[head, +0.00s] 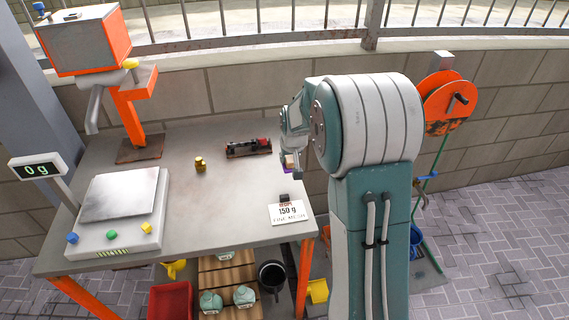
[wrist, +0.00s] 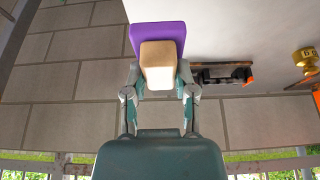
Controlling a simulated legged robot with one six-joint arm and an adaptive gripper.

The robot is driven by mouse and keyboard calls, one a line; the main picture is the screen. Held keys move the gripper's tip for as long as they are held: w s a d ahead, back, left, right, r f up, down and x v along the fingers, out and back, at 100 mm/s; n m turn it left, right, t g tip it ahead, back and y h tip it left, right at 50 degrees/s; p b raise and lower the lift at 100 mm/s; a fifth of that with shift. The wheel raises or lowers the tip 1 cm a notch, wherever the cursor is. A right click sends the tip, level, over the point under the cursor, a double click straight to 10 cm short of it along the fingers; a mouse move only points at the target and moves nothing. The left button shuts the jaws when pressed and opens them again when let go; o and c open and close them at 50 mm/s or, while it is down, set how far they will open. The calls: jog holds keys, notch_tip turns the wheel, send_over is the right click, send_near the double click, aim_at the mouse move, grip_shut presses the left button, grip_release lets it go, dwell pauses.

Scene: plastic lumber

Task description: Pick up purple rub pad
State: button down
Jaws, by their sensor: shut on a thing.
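The purple rub pad (wrist: 147,34) has a flat purple face and a pale tan block on its back. In the wrist view my gripper (wrist: 158,82) has its two fingers closed on the tan block from both sides. In the head view the pad (head: 288,168) shows only as a small purple and tan patch below my gripper (head: 291,152), near the table's right edge. My arm hides part of it. I cannot tell whether the pad touches the table.
The grey table (head: 225,204) holds a scale (head: 120,195) reading 0 g, a brass weight (head: 200,164), a dark tool with a red part (head: 248,148) and a 150 g card (head: 287,212). An orange stand (head: 130,110) is at the back left. The table's middle is clear.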

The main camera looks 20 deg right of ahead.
jog(key=s+d+r, duration=0.1)
jog(key=s+r, duration=0.5)
jog(key=s, duration=0.5)
jog(key=shift+d+r, duration=0.4)
